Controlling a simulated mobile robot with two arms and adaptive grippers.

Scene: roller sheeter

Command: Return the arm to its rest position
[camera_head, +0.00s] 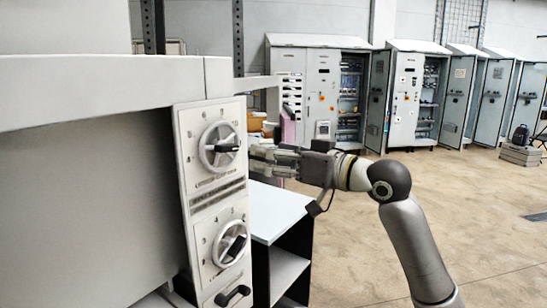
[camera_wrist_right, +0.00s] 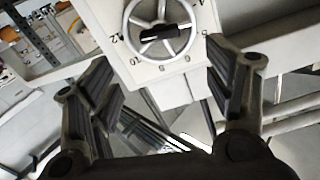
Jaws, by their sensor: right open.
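My right gripper (camera_head: 264,161) is at the right side of the machine's grey control panel (camera_head: 185,150), beside the upper handwheel (camera_head: 220,147). It appears apart from the wheel. In the right wrist view the gripper (camera_wrist_right: 160,68) is open, its two fingers wide apart with nothing between them. A numbered handwheel (camera_wrist_right: 160,28) with a black handle shows beyond the fingertips; I cannot tell which of the two it is. The lower handwheel (camera_head: 230,243) is below the upper one on the panel. My right arm reaches in from the lower right. My left gripper is not in view.
The machine's large grey body (camera_head: 85,200) fills the left. A white-topped stand (camera_head: 275,211) with open shelves is below my right gripper. A black pull handle (camera_head: 233,295) is low on the panel. Electrical cabinets (camera_head: 320,90) line the back.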

